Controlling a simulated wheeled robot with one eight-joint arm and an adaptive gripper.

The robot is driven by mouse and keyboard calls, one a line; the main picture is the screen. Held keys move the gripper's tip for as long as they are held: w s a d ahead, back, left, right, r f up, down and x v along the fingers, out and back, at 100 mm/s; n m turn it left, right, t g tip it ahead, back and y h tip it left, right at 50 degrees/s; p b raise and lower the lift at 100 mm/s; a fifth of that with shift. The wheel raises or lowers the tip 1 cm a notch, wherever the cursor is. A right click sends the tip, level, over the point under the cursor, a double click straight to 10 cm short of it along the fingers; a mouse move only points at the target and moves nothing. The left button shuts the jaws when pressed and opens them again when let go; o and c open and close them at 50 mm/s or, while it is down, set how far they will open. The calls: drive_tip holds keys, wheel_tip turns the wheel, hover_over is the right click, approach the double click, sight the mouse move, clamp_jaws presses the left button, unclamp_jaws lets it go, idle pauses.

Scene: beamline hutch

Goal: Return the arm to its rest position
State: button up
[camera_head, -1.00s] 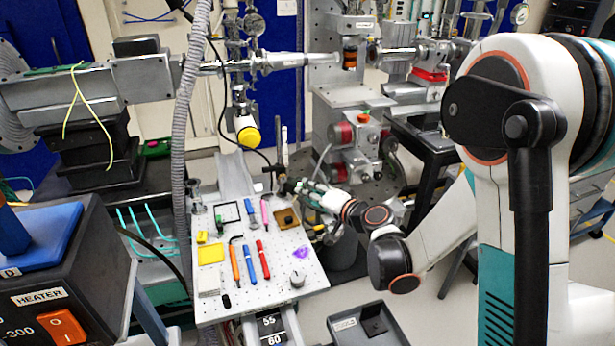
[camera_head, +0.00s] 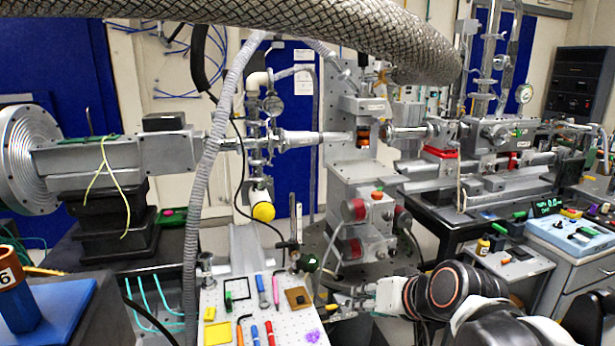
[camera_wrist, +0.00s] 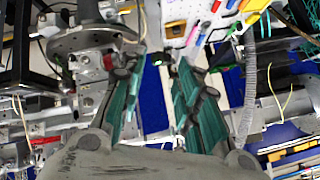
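My arm (camera_head: 450,295) enters the head view at the lower right. It reaches left, low beside the white perforated board. My gripper (camera_head: 345,300) is at its left end, small and partly hidden in that view, near the board's right edge. In the wrist view my gripper (camera_wrist: 160,75) shows two teal-lined fingers standing apart with nothing between them. The gap shows blue panel and floor behind.
The perforated board (camera_head: 290,322) carries pens, a hex key and small blocks. The beamline stage (camera_head: 362,215) stands just behind the gripper. A braided hose (camera_head: 330,25) crosses the top. A side bench (camera_head: 505,262) with a bottle stands at right.

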drive_tip(key=s+d+g+h, duration=0.1)
drive_tip(key=s+d+h, duration=0.1)
drive_tip(key=s+d, duration=0.2)
drive_tip(key=s+d+f+h, duration=0.1)
drive_tip(key=s+d, duration=0.3)
drive_tip(key=s, duration=0.5)
drive_tip(key=shift+s+f+n+g+h, duration=0.15)
drive_tip(key=shift+s+n+g+h, duration=0.25)
drive_tip(key=shift+h, duration=0.1)
